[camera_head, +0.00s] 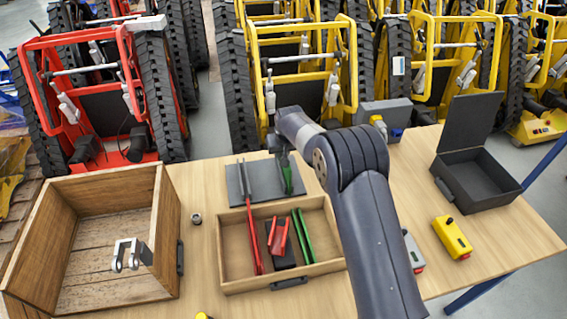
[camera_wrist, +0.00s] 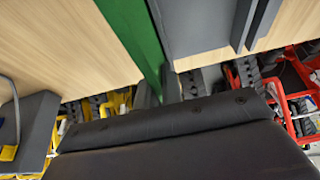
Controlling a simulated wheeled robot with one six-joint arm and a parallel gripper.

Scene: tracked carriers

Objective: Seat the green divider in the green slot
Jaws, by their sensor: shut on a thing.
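The green divider (camera_head: 288,180) is a narrow green strip, held on edge by my gripper (camera_head: 282,157) over the right part of the grey board (camera_head: 262,191). My gripper is shut on it. In the wrist view the green divider (camera_wrist: 140,32) runs up from the jaws, beside the edge of the grey board (camera_wrist: 195,22). Dark raised rails (camera_wrist: 250,22) show on that board. I cannot make out the green slot or tell whether the divider's lower edge touches the board.
A wooden tray (camera_head: 325,268) in front holds a long red strip (camera_head: 252,235), green strips (camera_head: 303,236) and a black block with red parts. A wooden crate (camera_head: 168,225) stands left. An open dark box (camera_head: 480,185) and yellow device (camera_head: 452,237) stand right. Tracked carriers (camera_head: 295,60) stand behind.

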